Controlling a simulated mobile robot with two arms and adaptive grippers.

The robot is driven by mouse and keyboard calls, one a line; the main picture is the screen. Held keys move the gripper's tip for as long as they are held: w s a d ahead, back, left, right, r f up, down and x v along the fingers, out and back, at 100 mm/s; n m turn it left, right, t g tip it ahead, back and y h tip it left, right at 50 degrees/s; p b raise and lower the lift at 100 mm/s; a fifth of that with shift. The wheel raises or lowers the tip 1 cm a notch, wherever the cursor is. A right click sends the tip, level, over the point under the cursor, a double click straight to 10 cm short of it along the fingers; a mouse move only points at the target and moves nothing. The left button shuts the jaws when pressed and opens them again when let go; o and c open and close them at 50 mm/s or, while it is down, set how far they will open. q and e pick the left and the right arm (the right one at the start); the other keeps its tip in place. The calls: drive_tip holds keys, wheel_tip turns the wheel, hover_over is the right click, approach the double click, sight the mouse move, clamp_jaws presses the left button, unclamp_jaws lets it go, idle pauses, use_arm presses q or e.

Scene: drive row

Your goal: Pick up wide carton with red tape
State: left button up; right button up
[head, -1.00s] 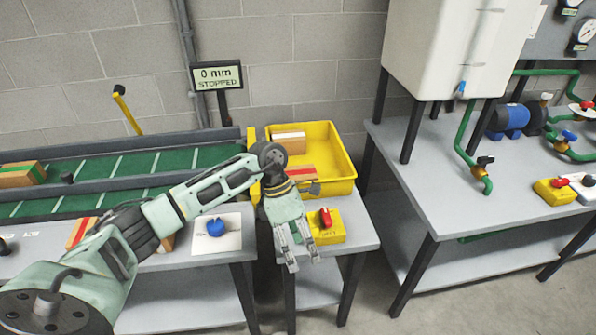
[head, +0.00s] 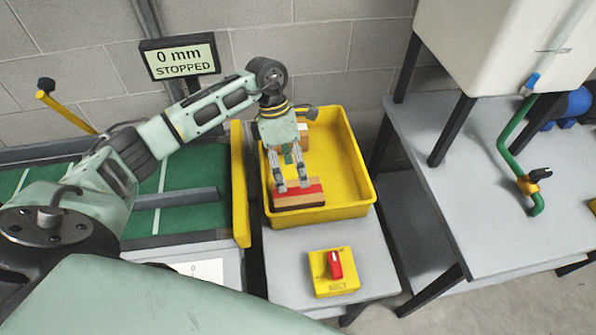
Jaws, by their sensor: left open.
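A wide tan carton with red tape along its top (head: 312,194) lies in the front left part of the yellow bin (head: 345,209). My left gripper (head: 292,186) points down into the bin with its fingers apart. Its fingertips overlap the carton's far part in the head view. I cannot tell whether they touch it. Another carton (head: 304,131) lies at the back of the bin, partly hidden behind my gripper. My right gripper is not in view.
A yellow box with a red switch (head: 334,272) stands on the table in front of the bin. The green conveyor (head: 190,204) ends left of the bin, below a sign reading "0 mm STOPPED" (head: 179,57). The bin's right side is clear.

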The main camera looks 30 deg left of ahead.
sight(296, 189)
use_arm(q)
drive_tip(key=shift+w+f, duration=0.1)
drive_tip(key=shift+w, duration=0.15)
drive_tip(key=shift+b+x, duration=0.65)
drive_tip(key=shift+x, duration=0.55)
drive_tip(key=shift+s+d+f, duration=0.1)
drive_tip(key=shift+s+f, duration=0.05)
drive_tip(key=b+x, duration=0.2)
drive_tip(key=x, duration=0.2)
drive_tip(key=shift+f, duration=0.35)
drive_tip(key=shift+r, duration=0.1)
drive_tip(key=shift+c, duration=1.3)
drive_tip(key=c, duration=0.9)
drive_tip(key=shift+c, duration=0.2)
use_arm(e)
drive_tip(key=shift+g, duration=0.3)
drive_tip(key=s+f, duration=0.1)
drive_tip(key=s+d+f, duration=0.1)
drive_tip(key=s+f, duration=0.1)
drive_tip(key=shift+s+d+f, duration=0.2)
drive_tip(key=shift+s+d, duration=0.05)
